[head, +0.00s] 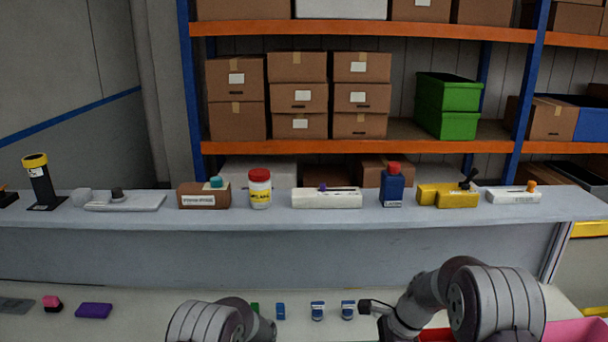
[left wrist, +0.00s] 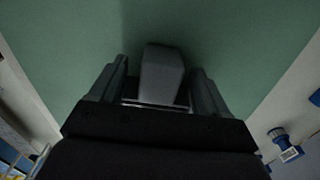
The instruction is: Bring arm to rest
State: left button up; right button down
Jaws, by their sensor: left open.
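In the left wrist view my left gripper (left wrist: 160,82) is open, with its two dark fingers apart. A pale grey block (left wrist: 161,72) shows between the fingers, over a green surface (left wrist: 235,40). A gap shows on each side of it; I cannot tell whether it touches anything. In the head view my left arm (head: 205,323) comes in at the bottom, and its gripper is below the picture.
A raised grey shelf (head: 300,220) carries a white-and-yellow jar (head: 260,190), a blue bottle (head: 392,187) and several switch-like modules. On the lower table lie a purple block (head: 94,310), a pink-topped piece (head: 52,303) and small blue pieces (head: 317,311). A pink bin (head: 580,330) stands lower right.

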pick_arm(q)
notch_tip(320, 180, up, 11)
jog(key=s+a+r+n, duration=0.2)
jog(key=s+a+n, duration=0.1)
jog(key=s+n, duration=0.3)
jog(key=s+a+r+n+t, duration=0.1)
jog(key=s+a+r+n, duration=0.2)
jog(key=s+n, duration=0.3)
jog(key=s+a+r+n, duration=0.2)
jog(key=s+a+n, duration=0.2)
jog(key=s, duration=0.7)
jog(key=n, duration=0.2)
jog(key=shift+r+n, duration=0.3)
jog(key=shift+n, duration=0.1)
pick_arm(e)
jog(key=s+r+n+h, duration=0.2)
jog(key=s+n, duration=0.7)
jog(key=s, duration=0.1)
jog(key=s+d+r+n+t+h, duration=0.1)
jog(key=s+r+n+h, duration=0.1)
jog(key=s+n, duration=0.8)
jog(key=shift+s+d+r, duration=0.15)
jog(key=shift+s+d, duration=0.15)
jog(key=shift+s, duration=0.35)
jog(key=shift+w, duration=0.1)
